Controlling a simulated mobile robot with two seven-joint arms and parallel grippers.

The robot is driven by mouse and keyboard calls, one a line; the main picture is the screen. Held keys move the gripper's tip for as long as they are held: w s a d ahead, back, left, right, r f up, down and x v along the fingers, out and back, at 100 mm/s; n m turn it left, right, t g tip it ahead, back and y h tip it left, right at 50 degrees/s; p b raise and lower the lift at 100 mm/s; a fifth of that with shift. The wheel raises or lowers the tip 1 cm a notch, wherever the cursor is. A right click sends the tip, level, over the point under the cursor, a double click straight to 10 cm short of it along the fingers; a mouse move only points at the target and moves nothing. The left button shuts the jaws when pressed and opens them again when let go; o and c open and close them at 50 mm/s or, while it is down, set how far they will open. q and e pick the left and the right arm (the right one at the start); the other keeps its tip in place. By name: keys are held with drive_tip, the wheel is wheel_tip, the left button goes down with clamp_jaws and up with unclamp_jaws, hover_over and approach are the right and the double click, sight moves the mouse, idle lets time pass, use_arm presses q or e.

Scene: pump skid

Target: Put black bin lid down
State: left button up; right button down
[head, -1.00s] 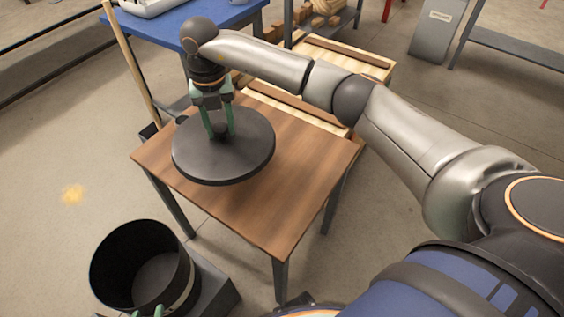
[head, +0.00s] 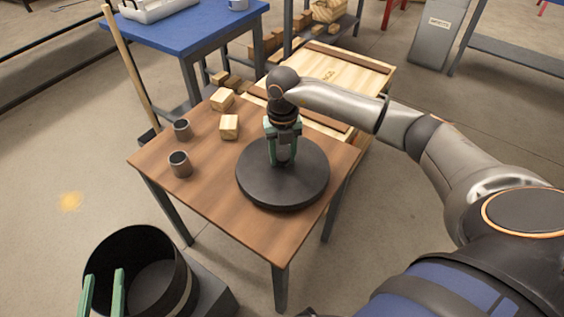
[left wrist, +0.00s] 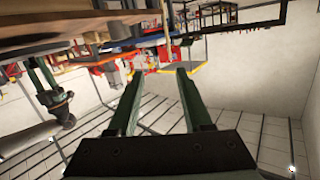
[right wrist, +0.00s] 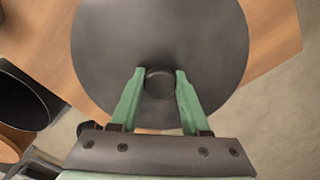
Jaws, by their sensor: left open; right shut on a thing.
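The black bin lid (head: 305,190) is a round dark disc, level, over the right part of the wooden table (head: 215,200). It is on the tabletop or very close above it; I cannot tell which. My right gripper (head: 283,158) points down and is shut on the lid's central knob, which shows between its fingers in the right wrist view (right wrist: 160,83). The black bin (head: 160,245) stands open at the lower left, off the table. My left gripper (head: 103,273) is open and empty, in front of the bin in the head view.
Two grey cups (head: 180,164) and two wooden blocks (head: 229,127) stand on the table's left and back part. A blue table (head: 190,35) and a wooden crate (head: 345,70) are behind. The table's front left is clear.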

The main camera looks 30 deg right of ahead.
wheel_tip(320, 180, down, 2)
drive_tip(key=shift+a, duration=0.1)
use_arm(q)
drive_tip(key=r, duration=0.1)
drive_tip(key=r+t, duration=0.1)
drive_tip(key=r, duration=0.1)
drive_tip(key=shift+w+r+m+t+h, duration=0.3)
drive_tip(key=shift+r+m+t, duration=0.1)
use_arm(e)
drive_tip(key=shift+f, duration=0.15)
use_arm(q)
drive_tip(key=shift+r, duration=0.1)
use_arm(e)
drive_tip(key=shift+f, duration=0.1)
drive_tip(key=shift+c, duration=1.9)
unclamp_jaws()
use_arm(q)
drive_tip(key=shift+r, duration=0.25)
